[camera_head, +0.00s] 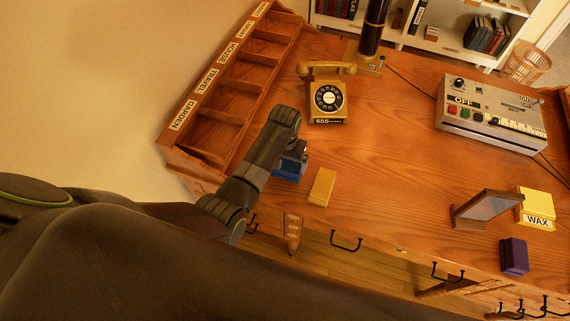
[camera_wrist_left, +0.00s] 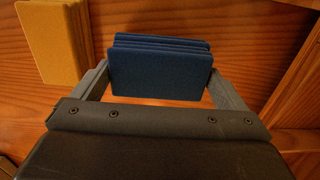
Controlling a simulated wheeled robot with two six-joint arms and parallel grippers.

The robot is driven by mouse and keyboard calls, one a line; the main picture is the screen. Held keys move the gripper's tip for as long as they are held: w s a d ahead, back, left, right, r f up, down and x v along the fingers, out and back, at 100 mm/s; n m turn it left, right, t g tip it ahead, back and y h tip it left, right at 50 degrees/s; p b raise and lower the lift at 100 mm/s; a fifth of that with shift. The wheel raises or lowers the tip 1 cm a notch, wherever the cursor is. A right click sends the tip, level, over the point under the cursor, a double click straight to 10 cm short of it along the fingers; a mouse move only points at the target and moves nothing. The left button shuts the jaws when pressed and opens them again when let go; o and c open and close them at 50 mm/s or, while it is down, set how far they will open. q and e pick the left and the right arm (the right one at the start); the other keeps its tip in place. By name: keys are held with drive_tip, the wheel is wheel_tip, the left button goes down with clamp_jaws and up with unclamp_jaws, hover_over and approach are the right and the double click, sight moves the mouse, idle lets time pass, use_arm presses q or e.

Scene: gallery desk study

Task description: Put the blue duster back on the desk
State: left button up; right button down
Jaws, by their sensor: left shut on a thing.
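The blue duster (camera_head: 287,170) is at the left part of the wooden desk (camera_head: 390,160), partly hidden by my left arm in the head view. In the left wrist view the blue duster (camera_wrist_left: 160,70) sits between the two fingers of my left gripper (camera_wrist_left: 165,85), which is shut on it. In the head view my left gripper (camera_head: 293,152) is low over the desk surface. I cannot tell whether the duster touches the desk. My right gripper is in neither view.
A yellow block (camera_head: 322,186) lies just right of the duster. A labelled pigeonhole rack (camera_head: 232,85) stands at the left, and a yellow telephone (camera_head: 328,97) behind. A grey control box (camera_head: 490,112), a tilted framed panel (camera_head: 487,206), a yellow wax box (camera_head: 536,205) and a purple block (camera_head: 514,256) are right. The desk middle is clear.

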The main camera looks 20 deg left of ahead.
sight(285, 163)
use_arm(q)
drive_tip(key=shift+f, duration=1.25)
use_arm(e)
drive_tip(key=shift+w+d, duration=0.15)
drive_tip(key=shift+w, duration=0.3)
use_arm(q)
drive_tip(key=shift+f, duration=0.15)
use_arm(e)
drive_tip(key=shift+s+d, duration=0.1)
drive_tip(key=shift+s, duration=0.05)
use_arm(q)
drive_tip(key=o, duration=0.6)
drive_tip(key=shift+s, duration=0.1)
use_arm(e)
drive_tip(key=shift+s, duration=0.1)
use_arm(q)
drive_tip(key=shift+r, duration=0.55)
wheel_tip(285, 163, up, 11)
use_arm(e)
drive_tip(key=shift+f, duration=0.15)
